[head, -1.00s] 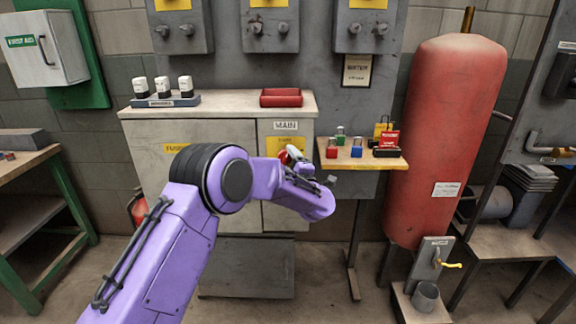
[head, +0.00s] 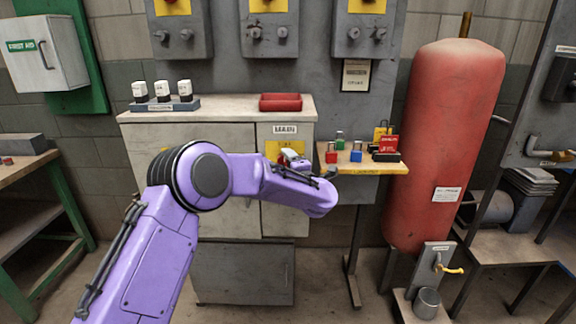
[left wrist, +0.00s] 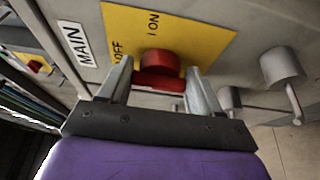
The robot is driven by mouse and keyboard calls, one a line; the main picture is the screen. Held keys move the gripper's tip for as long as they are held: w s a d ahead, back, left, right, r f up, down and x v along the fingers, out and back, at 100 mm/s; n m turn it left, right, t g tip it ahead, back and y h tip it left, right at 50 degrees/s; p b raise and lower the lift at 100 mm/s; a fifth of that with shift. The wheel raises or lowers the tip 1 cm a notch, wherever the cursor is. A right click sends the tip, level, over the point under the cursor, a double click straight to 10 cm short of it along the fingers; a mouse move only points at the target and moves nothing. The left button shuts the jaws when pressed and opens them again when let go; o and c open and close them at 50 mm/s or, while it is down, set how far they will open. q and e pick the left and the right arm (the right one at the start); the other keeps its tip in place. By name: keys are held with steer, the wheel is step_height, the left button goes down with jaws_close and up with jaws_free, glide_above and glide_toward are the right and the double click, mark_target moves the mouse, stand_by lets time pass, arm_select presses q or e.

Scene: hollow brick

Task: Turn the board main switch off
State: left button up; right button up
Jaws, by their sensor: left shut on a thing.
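The main switch is a red knob (left wrist: 160,65) on a yellow plate (left wrist: 190,25) marked OFF and I ON, beside a MAIN label (left wrist: 74,43). In the head view the yellow plate (head: 272,150) shows on the right door of the grey cabinet. My left gripper (left wrist: 158,80) is shut on the red knob, one finger on each side. In the head view my left gripper (head: 291,157) and wrist cover the knob. I cannot tell which mark the knob points to. My right gripper is not in view.
A small shelf (head: 372,168) with several padlocks and tags stands right of the cabinet, close to my wrist. A red tray (head: 280,102) and a rack of white-topped pieces (head: 165,104) sit on the cabinet top. A red tank (head: 445,140) stands farther right.

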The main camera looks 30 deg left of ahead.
arm_select(q)
steer(key=o, duration=0.8)
steer(key=b+v, duration=0.1)
steer(key=v, duration=0.9)
steer(key=shift+s+d, duration=0.15)
steer(key=shift+d, duration=0.05)
